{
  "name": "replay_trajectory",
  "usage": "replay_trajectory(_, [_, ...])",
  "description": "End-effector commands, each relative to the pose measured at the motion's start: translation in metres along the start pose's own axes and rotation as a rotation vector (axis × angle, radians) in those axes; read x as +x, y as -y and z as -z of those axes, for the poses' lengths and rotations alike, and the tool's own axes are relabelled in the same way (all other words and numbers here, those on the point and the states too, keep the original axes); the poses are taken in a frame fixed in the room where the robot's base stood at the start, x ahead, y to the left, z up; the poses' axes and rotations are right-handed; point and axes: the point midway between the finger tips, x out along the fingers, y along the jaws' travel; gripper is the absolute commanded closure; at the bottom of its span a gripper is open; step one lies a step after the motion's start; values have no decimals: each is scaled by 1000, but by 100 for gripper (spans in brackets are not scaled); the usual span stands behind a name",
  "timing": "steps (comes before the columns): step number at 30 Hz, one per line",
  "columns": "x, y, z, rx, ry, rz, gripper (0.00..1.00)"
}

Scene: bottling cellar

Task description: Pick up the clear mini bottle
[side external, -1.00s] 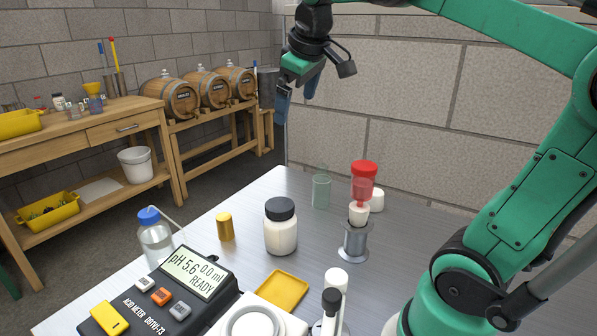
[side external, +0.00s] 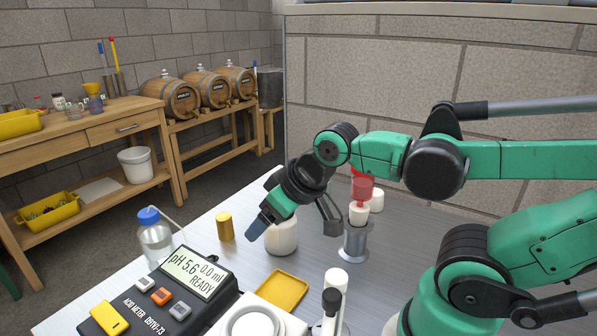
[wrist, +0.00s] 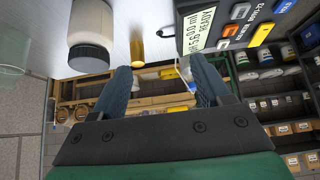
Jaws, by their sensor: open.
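A small translucent, pale greenish bottle shows in part at the left edge of the wrist view (wrist: 12,56); it best fits the clear mini bottle. My gripper (side external: 257,228) is above the table in front of the white jar with the black lid, pointing down and left. In the wrist view my gripper (wrist: 160,72) has its two blue fingers apart with nothing held between them. The translucent bottle lies outside the fingers, beyond the jar.
The white jar (side external: 282,239) and gold cylinder (side external: 226,226) stand close to my gripper. The acid meter (side external: 180,290), yellow tray (side external: 282,291) and blue-capped bottle (side external: 155,240) are nearer the front.

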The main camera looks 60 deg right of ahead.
Motion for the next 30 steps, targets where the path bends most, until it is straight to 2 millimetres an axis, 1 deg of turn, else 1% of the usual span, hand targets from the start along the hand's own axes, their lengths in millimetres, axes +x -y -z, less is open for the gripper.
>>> replay_trajectory(4, [-15,0,10,0,0,0,30])
replay_trajectory(9, [-40,0,28,0,0,0,30])
replay_trajectory(12, [-30,-16,35,293,-8,13,30])
replay_trajectory(14, [-26,-25,38,461,-15,24,30])
replay_trajectory(17, [-20,-42,45,757,-33,47,30])
replay_trajectory(20, [-14,-65,52,1088,-59,80,30])
replay_trajectory(21, [-12,-76,55,1236,-74,98,30])
replay_trajectory(23, [-9,-95,58,1476,-101,132,30])
replay_trajectory(24, [-8,-110,60,1646,-122,162,30])
replay_trajectory(26, [-7,-134,60,1906,-159,219,30])
replay_trajectory(27, [-7,-151,60,2074,-184,264,30])
replay_trajectory(29, [-9,-174,58,2306,-222,343,30])
replay_trajectory(30, [-12,-189,56,2447,-246,400,30])
